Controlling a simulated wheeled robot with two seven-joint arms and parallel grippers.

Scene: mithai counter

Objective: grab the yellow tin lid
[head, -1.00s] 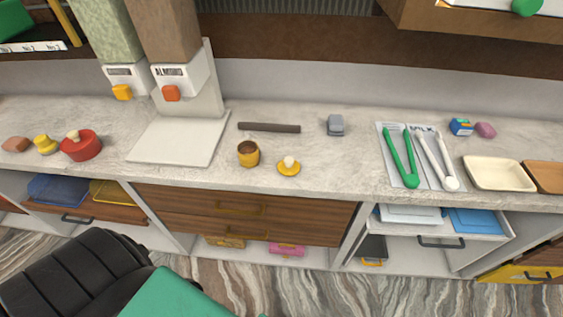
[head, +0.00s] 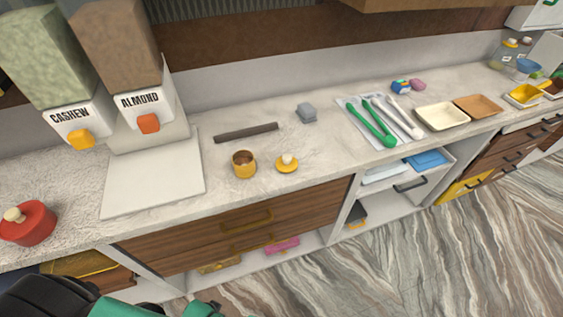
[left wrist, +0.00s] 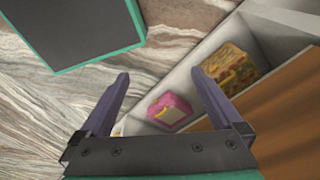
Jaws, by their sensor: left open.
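The yellow tin lid (head: 287,163), a small yellow disc with a cream knob, lies on the marble counter in the head view. Just left of it, apart from it, stands the open yellow tin (head: 244,168) with a brown inside. In the left wrist view my left gripper (left wrist: 160,73) is open, with nothing between its fingers. It points at the floor and low shelf in front of the counter, away from the lid, which is not in that view. My right gripper is not in view.
A dark bar (head: 246,132) and a grey block (head: 306,113) lie behind the tin and lid. Green tongs (head: 370,122) lie to the right. A red lidded pot (head: 30,225) stands at left. Below are wooden drawers (head: 240,222) and a pink box (left wrist: 172,108) on the shelf.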

